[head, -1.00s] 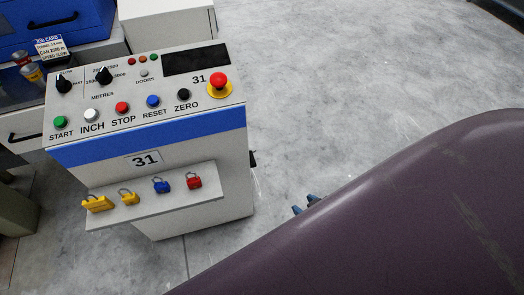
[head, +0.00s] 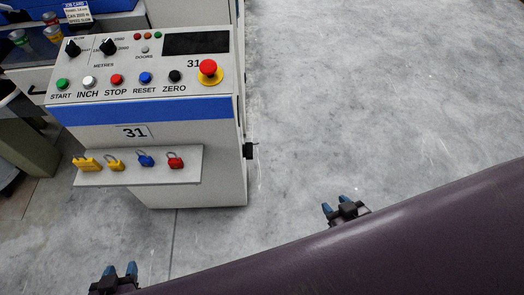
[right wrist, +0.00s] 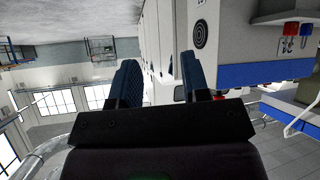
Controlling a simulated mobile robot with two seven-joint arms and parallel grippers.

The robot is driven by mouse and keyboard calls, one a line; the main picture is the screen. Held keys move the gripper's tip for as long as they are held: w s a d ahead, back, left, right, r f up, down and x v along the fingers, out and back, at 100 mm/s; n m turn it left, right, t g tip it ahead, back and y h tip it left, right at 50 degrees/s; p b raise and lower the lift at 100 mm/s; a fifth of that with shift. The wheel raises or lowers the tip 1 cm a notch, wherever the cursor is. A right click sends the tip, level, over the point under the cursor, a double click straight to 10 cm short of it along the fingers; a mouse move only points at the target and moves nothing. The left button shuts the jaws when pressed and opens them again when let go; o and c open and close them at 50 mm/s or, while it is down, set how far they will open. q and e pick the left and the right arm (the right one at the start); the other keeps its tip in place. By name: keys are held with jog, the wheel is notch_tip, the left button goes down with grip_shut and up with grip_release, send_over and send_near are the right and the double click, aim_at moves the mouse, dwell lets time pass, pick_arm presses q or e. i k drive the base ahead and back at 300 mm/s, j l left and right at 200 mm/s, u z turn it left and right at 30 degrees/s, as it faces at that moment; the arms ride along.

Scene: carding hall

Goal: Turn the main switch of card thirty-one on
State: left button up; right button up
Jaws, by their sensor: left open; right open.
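The card thirty-one console (head: 200,185) stands left of centre in the head view, marked 31. A black switch (head: 250,151) sticks out from its right side, below the blue band. In the right wrist view, rolled over, a dark ringed disc (right wrist: 201,34) on the console's pale side appears to be this switch; its setting cannot be read. My right gripper (head: 342,203) is open and empty, to the right of the switch and apart from it. Its spread fingers (right wrist: 160,80) also show in the right wrist view. My left gripper (head: 118,272) is open at the bottom left.
The console top has several buttons, two black knobs (head: 108,46) and a red emergency stop (head: 208,68). A shelf (head: 140,178) on its front carries several padlocks. A large dark purple rounded surface (head: 400,240) fills the lower right. Grey floor (head: 380,90) is clear right of the console.

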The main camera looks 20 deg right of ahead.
aim_at(247, 148)
jog(key=l, duration=0.4)
jog(key=k+l, duration=0.15)
jog(key=l, duration=0.2)
jog(key=k, duration=0.65)
jog(key=i+l+u, duration=0.1)
jog(key=u, duration=1.1)
jog(key=l+u, duration=0.7)
jog(key=l, duration=0.15)
jog(key=l+u, duration=0.2)
jog(key=l, duration=0.2)
jog(key=k+l+u, duration=0.15)
jog(key=l, duration=0.75)
jog(key=k+l, duration=0.15)
jog(key=l, duration=0.3)
jog(key=l+u, duration=0.1)
jog(key=l, duration=0.4)
